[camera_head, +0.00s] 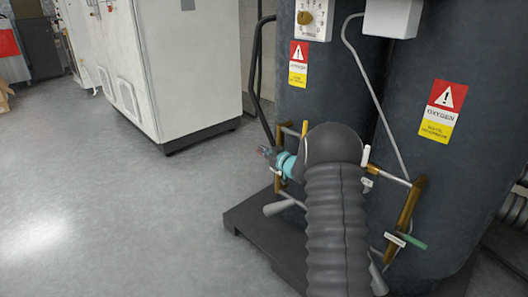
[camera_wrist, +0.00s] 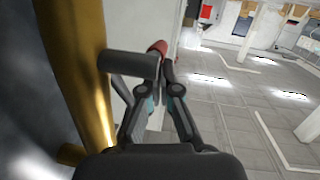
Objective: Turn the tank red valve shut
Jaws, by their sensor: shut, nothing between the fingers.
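In the wrist view, a small red part (camera_wrist: 157,47), likely the red valve's handle, shows just past the fingertips. It sits at the end of a dark grey cylinder (camera_wrist: 128,65) beside a brass pipe (camera_wrist: 85,70). My gripper (camera_wrist: 162,72) is shut with nothing in it, its tips close to the red part; I cannot tell whether they touch. In the head view, my gripper (camera_head: 266,152) points left, beside the brass pipework (camera_head: 304,130) on the tank (camera_head: 330,90). My arm hides much of the pipework, and the red handle is not clear there.
A second dark tank (camera_head: 460,80) with an oxygen warning label (camera_head: 442,112) stands at the right. A green-handled valve (camera_head: 410,240) is low on its pipework. The tanks stand on a dark base (camera_head: 250,222). A white cabinet (camera_head: 185,70) is behind left; the floor (camera_head: 110,190) is clear.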

